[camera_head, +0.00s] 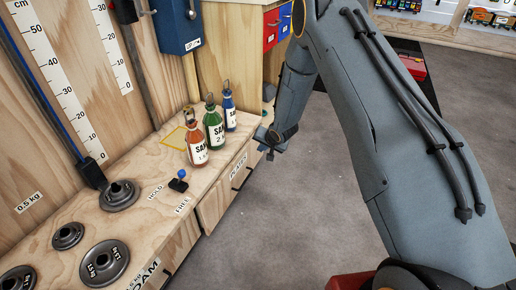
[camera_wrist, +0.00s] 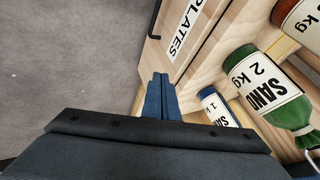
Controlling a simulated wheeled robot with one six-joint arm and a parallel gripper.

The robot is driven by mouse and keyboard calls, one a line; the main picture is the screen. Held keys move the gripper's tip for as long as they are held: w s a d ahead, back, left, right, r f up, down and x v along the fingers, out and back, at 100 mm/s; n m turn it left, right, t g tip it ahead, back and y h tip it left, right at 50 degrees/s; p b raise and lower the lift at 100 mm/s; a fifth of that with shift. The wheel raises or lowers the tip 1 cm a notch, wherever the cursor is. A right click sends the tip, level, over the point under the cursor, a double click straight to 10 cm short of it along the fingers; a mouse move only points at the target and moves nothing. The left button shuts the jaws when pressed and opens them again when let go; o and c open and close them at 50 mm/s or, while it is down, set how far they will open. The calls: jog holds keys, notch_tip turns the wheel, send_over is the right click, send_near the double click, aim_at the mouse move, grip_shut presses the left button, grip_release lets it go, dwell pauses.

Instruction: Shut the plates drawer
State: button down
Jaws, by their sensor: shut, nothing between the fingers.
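The plates drawer (camera_head: 233,176) is in the front of the wooden bench, with a "PLATES" label on its pale wood face. In the wrist view its front (camera_wrist: 172,55) shows close up, with a dark handle partly in view at the top and a thin dark line along its bench-top side. I cannot tell whether it stands a little open. My gripper (camera_head: 268,148) is just right of the bench, near the drawer's far end. In the wrist view its blue fingers (camera_wrist: 158,82) are together and empty, beside the drawer front; contact is unclear.
Orange, green (camera_head: 214,124) and blue sand bottles stand on the bench top near its front edge. A small blue-knobbed lever (camera_head: 179,181) and dark weight plates (camera_head: 119,195) are further left. Open grey floor (camera_head: 280,225) lies right of the bench.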

jog(key=shift+v, duration=1.2)
jog(key=c, duration=2.3)
grip_release()
jog(key=shift+s+r, duration=0.1)
jog(key=o, duration=0.5)
jog(key=a+f+m+t+b, duration=0.1)
jog(key=a+f+b, duration=0.1)
jog(key=f, duration=0.3)
jog(key=s+a+f+m+t+y+b, duration=0.1)
jog(key=a+f+m+b, duration=0.1)
jog(key=a+f+b, duration=0.1)
jog(key=s+a+f+m+t+y+b, duration=0.1)
jog(key=a+f+t+b, duration=0.1)
jog(key=f+b, duration=0.2)
jog(key=shift+s+a+f, duration=0.1)
jog(key=shift+a+f, duration=0.05)
jog(key=shift+f, duration=0.55)
jog(key=shift+a+f, duration=0.15)
jog(key=shift+f, duration=0.55)
jog(key=shift+c, duration=0.2)
jog(key=s+d+f+m+t+b, duration=0.2)
jog(key=s+f+m+t+b, duration=0.3)
jog(key=f+b, duration=0.25)
jog(key=r+b+x, duration=0.1)
jog(key=b+x, duration=0.3)
jog(key=x, duration=0.3)
jog(key=shift+w+f+h, duration=0.3)
jog(key=shift+w+f, duration=0.05)
jog(key=shift+w, duration=0.05)
grip_shut()
